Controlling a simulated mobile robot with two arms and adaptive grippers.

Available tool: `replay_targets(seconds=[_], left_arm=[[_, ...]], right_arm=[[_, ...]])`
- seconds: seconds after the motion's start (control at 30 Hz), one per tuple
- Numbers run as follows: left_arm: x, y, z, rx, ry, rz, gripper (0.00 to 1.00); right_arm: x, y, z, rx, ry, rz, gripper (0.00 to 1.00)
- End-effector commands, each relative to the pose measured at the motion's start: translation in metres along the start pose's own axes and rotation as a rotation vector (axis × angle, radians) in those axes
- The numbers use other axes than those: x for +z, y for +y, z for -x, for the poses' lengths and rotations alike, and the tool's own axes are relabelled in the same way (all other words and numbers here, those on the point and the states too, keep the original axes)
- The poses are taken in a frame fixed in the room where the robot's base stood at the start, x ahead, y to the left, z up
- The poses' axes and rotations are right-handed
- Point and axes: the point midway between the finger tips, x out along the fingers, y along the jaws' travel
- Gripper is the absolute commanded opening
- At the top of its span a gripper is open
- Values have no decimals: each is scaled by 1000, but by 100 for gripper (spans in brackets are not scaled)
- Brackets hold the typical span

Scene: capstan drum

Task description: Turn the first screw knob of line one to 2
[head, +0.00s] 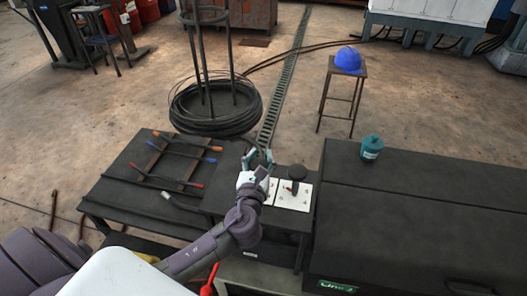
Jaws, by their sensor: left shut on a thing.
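My left gripper (258,160) is at the left end of the small control panel, above its left white plate (270,190). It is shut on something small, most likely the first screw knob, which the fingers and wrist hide. A second white plate (295,196) lies just to the right, with a black round-topped knob (298,172) and a small red part on it. No number or pointer can be read at this size. My right gripper is not in view.
A dark table (125,200) with a rack of colour-handled rods stands left. A big black cabinet (420,205) is right, with a teal bottle (371,147) on top. Behind are a wire coil on a stand (215,112) and a stool with a blue helmet (348,60).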

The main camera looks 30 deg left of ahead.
Motion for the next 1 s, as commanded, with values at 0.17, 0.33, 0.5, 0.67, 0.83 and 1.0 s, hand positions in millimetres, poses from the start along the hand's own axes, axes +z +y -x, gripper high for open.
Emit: replay_targets(seconds=[0.17, 0.33, 0.5, 0.67, 0.83, 1.0], left_arm=[[-4, 1, 3, 166, 15, 4, 10], [-6, 5, 4, 311, 16, 2, 11], [-6, 7, 5, 428, 16, 0, 11], [-7, 10, 6, 508, 16, 0, 11], [-7, 11, 7, 559, 17, -1, 11], [-8, 11, 7, 581, 18, -2, 11]], right_arm=[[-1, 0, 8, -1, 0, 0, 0], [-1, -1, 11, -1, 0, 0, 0], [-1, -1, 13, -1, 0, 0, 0], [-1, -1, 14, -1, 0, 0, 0], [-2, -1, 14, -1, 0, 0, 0], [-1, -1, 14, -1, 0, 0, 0]])
